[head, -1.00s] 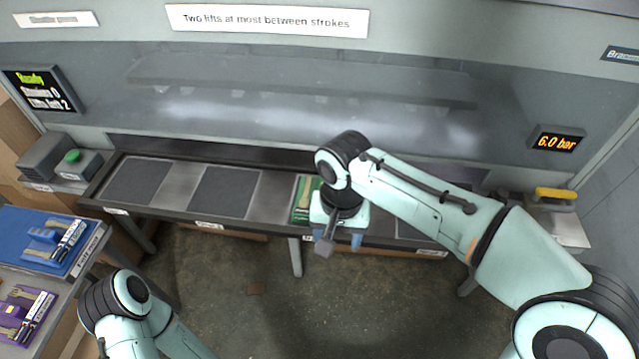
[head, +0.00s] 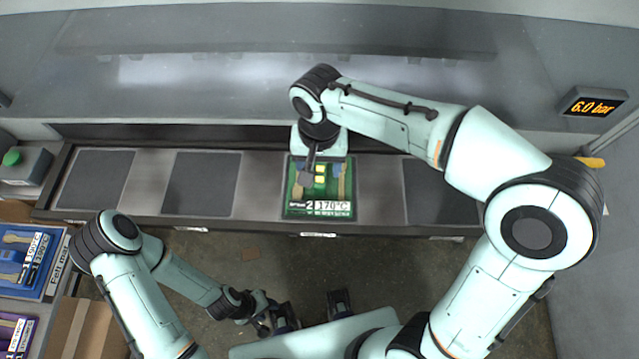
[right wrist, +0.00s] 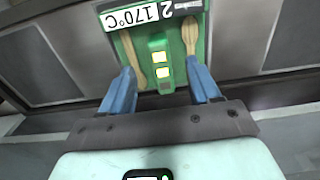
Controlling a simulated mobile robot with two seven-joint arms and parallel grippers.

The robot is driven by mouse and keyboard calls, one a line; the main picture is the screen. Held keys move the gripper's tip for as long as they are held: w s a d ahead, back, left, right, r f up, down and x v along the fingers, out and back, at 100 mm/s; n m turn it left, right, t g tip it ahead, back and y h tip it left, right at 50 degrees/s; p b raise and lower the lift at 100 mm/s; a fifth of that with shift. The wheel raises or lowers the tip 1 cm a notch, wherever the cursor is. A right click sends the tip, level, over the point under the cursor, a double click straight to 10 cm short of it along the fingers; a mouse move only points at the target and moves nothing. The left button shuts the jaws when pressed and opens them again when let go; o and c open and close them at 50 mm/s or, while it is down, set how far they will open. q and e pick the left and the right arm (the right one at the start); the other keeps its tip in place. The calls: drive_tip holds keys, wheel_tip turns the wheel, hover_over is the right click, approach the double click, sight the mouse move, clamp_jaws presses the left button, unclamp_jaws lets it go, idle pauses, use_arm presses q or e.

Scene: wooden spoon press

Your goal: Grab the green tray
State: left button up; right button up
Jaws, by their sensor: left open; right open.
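The green tray (head: 289,206) lies on the long grey bench, at the middle of the head view. It carries wooden tools, a green block with pale yellow squares and a label reading 2 and 170°C. My right gripper (head: 320,172) is over the tray's far part, partly hidden by its own wrist. In the right wrist view its two blue fingers (right wrist: 162,85) are spread, with the tray (right wrist: 126,48) beyond and between them. Contact with the tray cannot be told. My left gripper (head: 265,322) is low in the head view, away from the bench, its fingers unclear.
Dark square pads (head: 200,184) lie along the bench (head: 258,185), left and right of the tray. A box with a green button (head: 25,165) stands at the left end. A blue tray (head: 48,280) and a purple tray sit at lower left.

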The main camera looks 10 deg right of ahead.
sight(320, 179)
drive_tip(key=shift+w+d+f+b, duration=0.1)
drive_tip(key=shift+f+b, duration=0.05)
drive_tip(key=shift+f, duration=1.6)
drive_tip(key=shift+w+f+b, duration=0.1)
drive_tip(key=shift+f+b, duration=0.05)
drive_tip(key=shift+f, duration=1.6)
clamp_jaws()
